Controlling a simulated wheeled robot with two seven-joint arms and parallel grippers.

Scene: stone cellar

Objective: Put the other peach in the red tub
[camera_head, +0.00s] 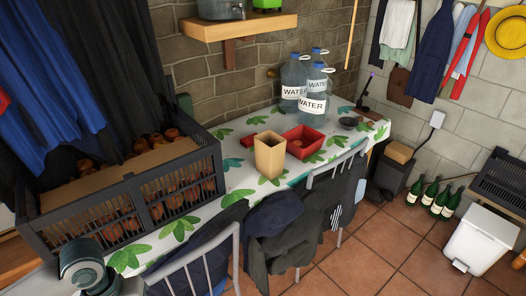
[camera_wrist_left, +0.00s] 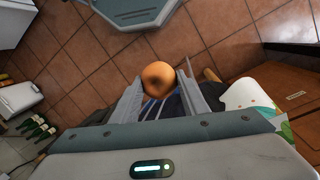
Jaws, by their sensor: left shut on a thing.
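The red tub (camera_head: 318,152) stands on the leaf-patterned table. Something small and orange, likely a peach (camera_head: 296,143), shows inside it. In the left wrist view a round orange peach (camera_wrist_left: 158,76) with a dark spot sits between the fingers of my left gripper (camera_wrist_left: 157,88), which is shut on it. The peach is held up with the tiled floor behind it. In the head view a part of my left arm shows at the bottom left; its fingers and the held peach cannot be made out there. My right gripper is in neither view.
A tall tan box (camera_head: 270,158) stands just left of the tub. Water bottles (camera_head: 313,104) stand behind it and a small dark dish (camera_head: 348,122) to its right. A black crate (camera_head: 130,205) of round fruit fills the table's left. Clothes-draped chairs (camera_head: 275,215) line the front edge.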

